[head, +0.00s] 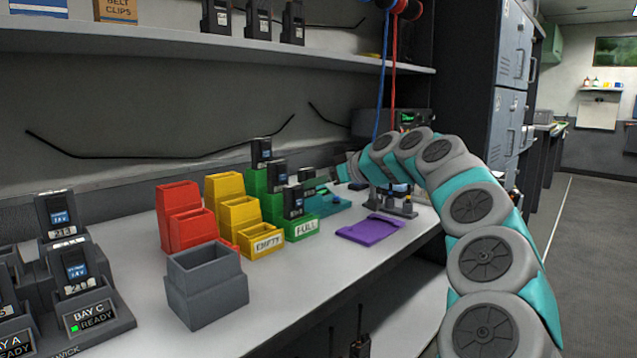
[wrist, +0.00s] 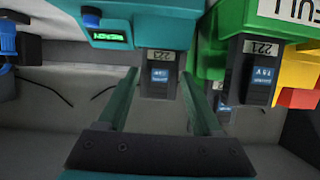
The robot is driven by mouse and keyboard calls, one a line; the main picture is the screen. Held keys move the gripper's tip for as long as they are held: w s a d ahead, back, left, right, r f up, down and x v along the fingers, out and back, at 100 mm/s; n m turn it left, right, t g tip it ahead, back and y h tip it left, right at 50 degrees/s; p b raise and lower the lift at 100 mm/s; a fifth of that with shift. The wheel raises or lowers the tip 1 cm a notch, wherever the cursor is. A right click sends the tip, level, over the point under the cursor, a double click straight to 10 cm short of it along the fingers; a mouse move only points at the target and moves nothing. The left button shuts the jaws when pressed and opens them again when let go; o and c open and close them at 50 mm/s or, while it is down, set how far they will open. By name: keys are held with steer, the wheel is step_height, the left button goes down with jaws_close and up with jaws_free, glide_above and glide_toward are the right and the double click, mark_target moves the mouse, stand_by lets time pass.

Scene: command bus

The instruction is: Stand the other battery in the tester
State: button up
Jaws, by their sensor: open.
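A teal tester (wrist: 185,25) with a lit green display (wrist: 108,35) shows in the wrist view, which looks upside down. A dark battery marked 223 (wrist: 160,75) is at the tester, between and beyond my gripper's fingers. My gripper (wrist: 160,82) is open, with one finger on each side of it; I cannot tell whether they touch. Another battery marked 221 (wrist: 257,72) is at the green FULL bin (wrist: 235,18). In the head view, dark batteries (head: 294,200) stand in the green bins (head: 301,227). The tester (head: 325,203) is partly hidden, near my gripper (head: 345,171).
Yellow EMPTY bins (head: 262,243), red bins (head: 193,226) and a grey bin (head: 206,285) stand left of the green ones. A purple mat (head: 371,229) lies in front. A charger dock (head: 92,318) is far left. Blue and red cables (head: 394,70) hang behind my arm.

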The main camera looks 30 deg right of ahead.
steer(key=shift+s, duration=0.1)
steer(key=v, duration=0.7)
steer(key=shift+s+d+r+b, duration=0.15)
steer(key=shift+s+r+b, duration=0.1)
steer(key=shift+b, duration=0.15)
steer(key=shift+f, duration=0.1)
